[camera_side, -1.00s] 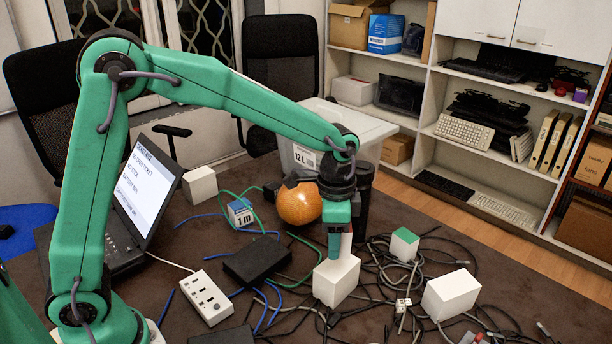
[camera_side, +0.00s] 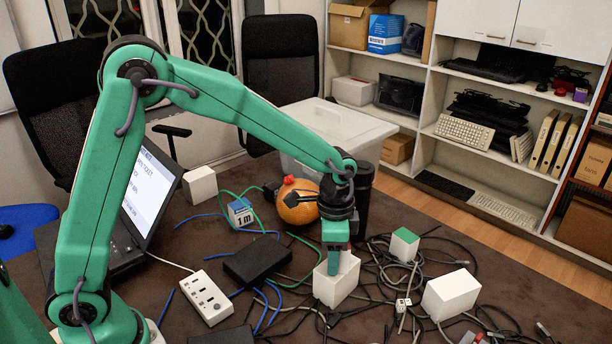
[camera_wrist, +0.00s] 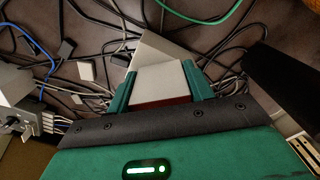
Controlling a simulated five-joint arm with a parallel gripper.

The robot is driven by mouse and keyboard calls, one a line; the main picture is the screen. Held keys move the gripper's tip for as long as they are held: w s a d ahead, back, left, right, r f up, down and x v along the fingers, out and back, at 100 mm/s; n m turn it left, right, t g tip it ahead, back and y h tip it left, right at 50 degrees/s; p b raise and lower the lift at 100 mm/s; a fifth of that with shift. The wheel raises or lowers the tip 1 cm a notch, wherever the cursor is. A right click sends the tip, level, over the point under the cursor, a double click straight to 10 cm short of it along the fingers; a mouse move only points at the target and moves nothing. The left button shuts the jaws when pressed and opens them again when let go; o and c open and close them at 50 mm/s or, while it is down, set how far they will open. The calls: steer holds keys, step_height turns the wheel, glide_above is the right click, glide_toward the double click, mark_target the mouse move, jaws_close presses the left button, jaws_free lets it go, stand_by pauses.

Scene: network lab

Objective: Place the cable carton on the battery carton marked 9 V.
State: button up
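My gripper (camera_side: 340,268) points down over a white box (camera_side: 335,292) in the middle of the table. Its green fingers (camera_wrist: 158,85) are shut on a small white carton with a red strip (camera_wrist: 160,78); a white bit of this carton (camera_side: 348,262) shows beside the near finger. In the wrist view a grey face of the box (camera_wrist: 150,46) shows beyond the held carton. The carton is low at the box's top; I cannot tell whether they touch. A blue-and-white carton marked "1 m" (camera_side: 240,212) stands farther left. No 9 V mark is legible in either view.
A white box (camera_side: 450,295) and a green-topped carton (camera_side: 404,244) stand right among tangled cables (camera_side: 385,275). A black box (camera_side: 256,262) and white power strip (camera_side: 207,299) lie left. An orange round object (camera_side: 298,206) and a dark cylinder (camera_side: 364,195) stand behind.

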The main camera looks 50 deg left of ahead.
steer(key=o, duration=0.3)
steer(key=shift+o, duration=0.2)
step_height(320, 180, up, 12)
steer(key=shift+r, duration=0.2)
stand_by(0.4)
stand_by(0.5)
